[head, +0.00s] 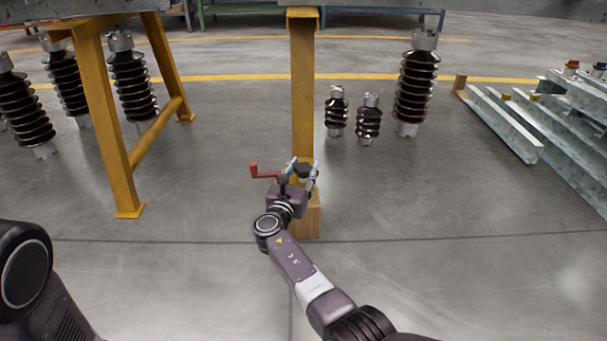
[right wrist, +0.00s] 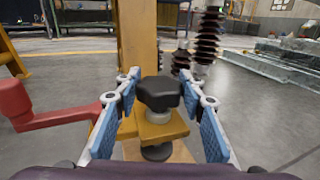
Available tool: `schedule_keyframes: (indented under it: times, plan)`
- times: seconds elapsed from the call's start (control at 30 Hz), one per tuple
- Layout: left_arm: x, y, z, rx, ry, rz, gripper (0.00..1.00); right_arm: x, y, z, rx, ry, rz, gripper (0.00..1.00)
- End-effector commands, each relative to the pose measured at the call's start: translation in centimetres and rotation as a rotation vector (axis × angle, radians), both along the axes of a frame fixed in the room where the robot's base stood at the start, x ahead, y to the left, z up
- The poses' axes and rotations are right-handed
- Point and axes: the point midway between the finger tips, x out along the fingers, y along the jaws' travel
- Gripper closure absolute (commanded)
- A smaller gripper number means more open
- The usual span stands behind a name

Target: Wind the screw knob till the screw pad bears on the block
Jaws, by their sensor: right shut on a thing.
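The black lobed screw knob (right wrist: 159,92) stands on a screw through a yellow bracket (right wrist: 162,131) at the foot of a yellow post. My right gripper (right wrist: 159,82) is shut on the knob, with its blue-padded fingers on either side. In the head view my right gripper (head: 304,174) is at the post, around the dark knob (head: 303,169). The dark screw pad (right wrist: 157,153) shows below the bracket. The wooden block (head: 313,218) is on the floor under it, partly hidden by my arm. I cannot tell whether pad and block touch. My left gripper is out of view.
A red crank handle (right wrist: 38,112) sticks out left of the knob, close to my gripper. The yellow post (head: 303,90) rises behind. Ribbed brown insulators (head: 415,85) stand behind to the right, and grey steel sections (head: 505,125) lie at far right. The floor in front is clear.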

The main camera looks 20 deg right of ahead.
Motion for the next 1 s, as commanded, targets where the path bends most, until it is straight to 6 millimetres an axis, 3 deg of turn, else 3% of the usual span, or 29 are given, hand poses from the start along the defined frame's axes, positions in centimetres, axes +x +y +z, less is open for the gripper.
schedule_keyframes:
  times: [0.03, 0.43, 1.0]
  plan:
    - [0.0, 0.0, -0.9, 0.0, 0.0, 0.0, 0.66, 0.2, 0.0, -0.2, 0.001, -0.003, -0.019, 0.87]
    - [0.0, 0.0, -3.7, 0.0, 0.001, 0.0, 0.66, 0.4, 0.2, -0.2, 0.006, 0.001, -0.153, 0.87]
    - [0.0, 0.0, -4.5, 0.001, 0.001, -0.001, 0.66, 0.5, 1.2, -0.8, 0.02, 0.014, -0.223, 0.87]
